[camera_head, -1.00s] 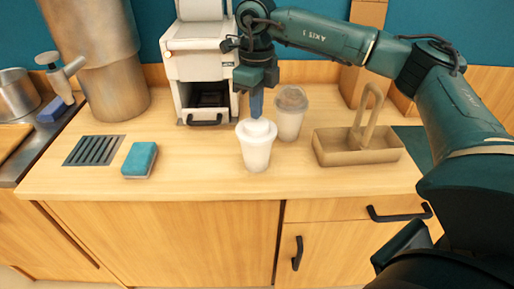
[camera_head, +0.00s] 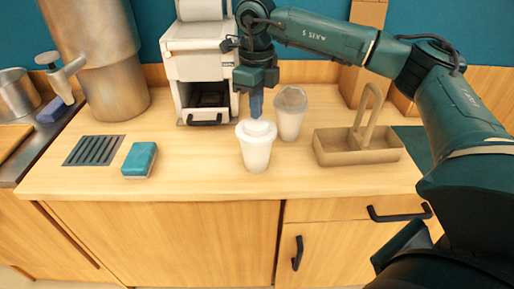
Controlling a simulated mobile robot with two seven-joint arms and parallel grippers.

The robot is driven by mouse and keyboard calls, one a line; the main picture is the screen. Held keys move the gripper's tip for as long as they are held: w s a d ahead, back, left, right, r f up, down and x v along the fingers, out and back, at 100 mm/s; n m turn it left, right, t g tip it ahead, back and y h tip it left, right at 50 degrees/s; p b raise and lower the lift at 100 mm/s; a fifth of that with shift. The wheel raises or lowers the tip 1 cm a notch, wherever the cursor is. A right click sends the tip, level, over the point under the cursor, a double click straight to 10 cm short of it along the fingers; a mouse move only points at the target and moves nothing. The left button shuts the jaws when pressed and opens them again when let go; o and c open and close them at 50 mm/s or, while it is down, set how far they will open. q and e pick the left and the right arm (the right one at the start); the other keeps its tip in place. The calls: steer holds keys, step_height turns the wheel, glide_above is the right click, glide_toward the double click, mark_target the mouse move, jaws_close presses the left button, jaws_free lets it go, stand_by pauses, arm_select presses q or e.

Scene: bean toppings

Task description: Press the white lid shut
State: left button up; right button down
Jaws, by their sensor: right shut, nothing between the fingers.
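A white cup (camera_head: 256,156) stands upright on the wooden counter, with a white lid (camera_head: 257,129) on its top. My right gripper (camera_head: 256,113) points straight down over the lid, with its blue fingers shut and empty. The fingertips are at the lid's raised middle and seem to touch it, though a small gap is hard to rule out. I cannot tell whether the lid's rim sits fully down all round. My left gripper is not in the picture.
A tan caddy (camera_head: 358,157) with a handle is at the right. A white machine (camera_head: 198,68) stands behind. A teal sponge (camera_head: 140,160) and a drain grate (camera_head: 94,150) lie left.

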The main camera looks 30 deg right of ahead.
steer(key=shift+f+b, duration=0.6)
steer(key=shift+f, duration=0.3)
step_height(320, 180, up, 5)
steer(key=p, duration=0.3)
steer(key=shift+p, duration=0.4)
steer(key=shift+f, duration=0.15)
